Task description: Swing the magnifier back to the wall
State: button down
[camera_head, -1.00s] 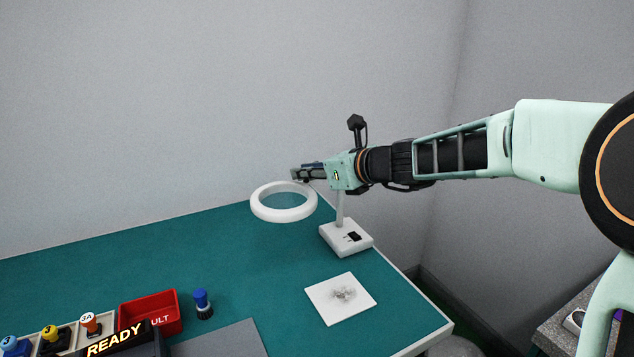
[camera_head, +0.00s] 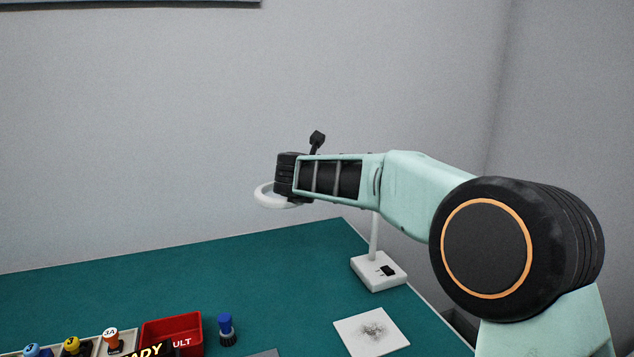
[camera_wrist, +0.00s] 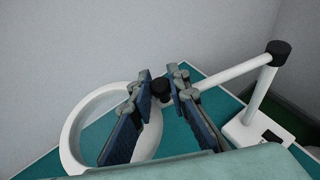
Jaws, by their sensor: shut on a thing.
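The magnifier has a white ring head (camera_head: 264,195), partly hidden behind my arm in the head view, and a white post on a white base (camera_head: 379,272) near the table's right edge. In the wrist view the ring (camera_wrist: 70,140) is at left, joined by a black knob and a white arm (camera_wrist: 237,70) to the post at right. My gripper (camera_wrist: 160,85) is shut on the magnifier near the black knob, its two blue pads either side of the ring's near-knob part. The head view hides my fingers. The grey wall (camera_head: 150,130) stands behind the ring.
A white plate with a dark smudge (camera_head: 371,331) lies in front of the base. A red bin (camera_head: 172,332), a blue-capped bottle (camera_head: 226,328) and a rack of coloured knobs stand at front left. The green tabletop (camera_head: 130,280) behind them is clear.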

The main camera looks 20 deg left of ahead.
jog(key=shift+w+a+r+m+t+h+p, duration=0.25)
jog(key=shift+w+a+m+t+h+p, duration=0.1)
jog(key=shift+w+m+h+p, duration=0.3)
jog(key=c, duration=2.3)
grip_release()
jog(key=o, duration=0.5)
jog(key=shift+w+f, duration=0.1)
jog(key=shift+w, duration=0.1)
jog(key=shift+s, duration=0.2)
jog(key=v, duration=1.1)
jog(key=shift+s+r, duration=0.25)
jog(key=shift+s, duration=0.05)
